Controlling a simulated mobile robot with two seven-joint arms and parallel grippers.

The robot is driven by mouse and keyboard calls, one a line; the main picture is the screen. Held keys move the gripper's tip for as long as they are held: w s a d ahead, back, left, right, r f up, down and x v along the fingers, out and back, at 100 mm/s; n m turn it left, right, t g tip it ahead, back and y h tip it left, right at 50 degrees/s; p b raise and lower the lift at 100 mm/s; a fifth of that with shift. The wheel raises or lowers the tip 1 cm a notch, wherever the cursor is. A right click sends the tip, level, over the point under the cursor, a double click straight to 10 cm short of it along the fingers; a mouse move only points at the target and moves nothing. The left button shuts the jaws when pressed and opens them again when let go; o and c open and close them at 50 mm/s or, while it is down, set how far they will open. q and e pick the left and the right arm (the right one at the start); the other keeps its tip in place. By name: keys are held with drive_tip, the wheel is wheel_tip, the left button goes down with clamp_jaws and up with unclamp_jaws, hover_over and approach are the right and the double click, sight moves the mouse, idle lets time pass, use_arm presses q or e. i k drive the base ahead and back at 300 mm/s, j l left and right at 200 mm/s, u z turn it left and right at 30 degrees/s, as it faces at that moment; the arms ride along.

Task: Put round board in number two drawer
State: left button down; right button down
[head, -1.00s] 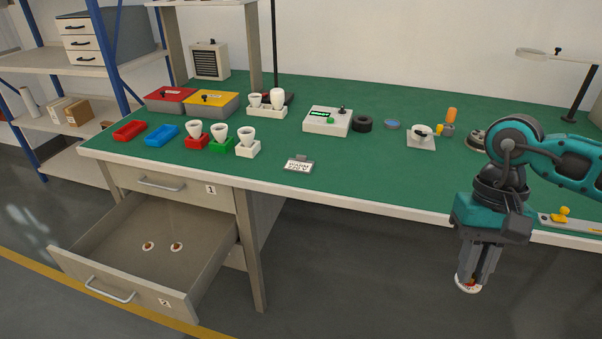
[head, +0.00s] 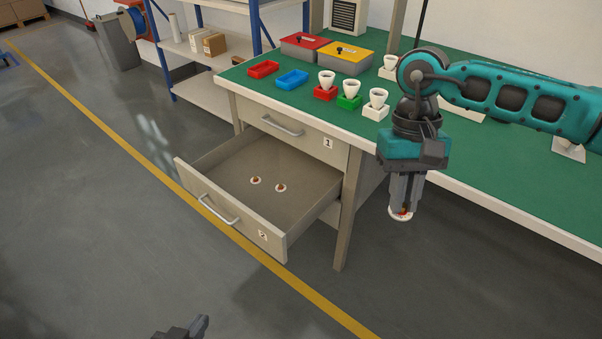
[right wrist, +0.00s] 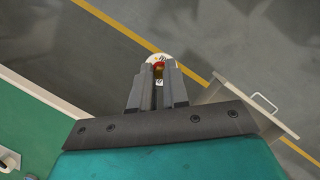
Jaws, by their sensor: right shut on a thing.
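My right gripper (head: 402,210) is shut on a small white round board (head: 400,216) with a red and brown part on it. The board also shows between the fingertips in the right wrist view (right wrist: 159,59). It hangs in the air in front of the bench, to the right of drawer two. The number two drawer (head: 222,218) is pulled open, below the shut number one drawer (head: 293,131). Two round boards (head: 255,180) (head: 281,187) lie apart on its floor. My left gripper (head: 182,331) shows only partly at the bottom edge; its jaws are unclear.
The bench leg (head: 348,210) stands between the open drawer and my right gripper. The drawer floor has free room around the boards.

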sight(263, 188)
drive_tip(key=i+j+u, duration=0.2)
drive_tip(key=i+j, duration=1)
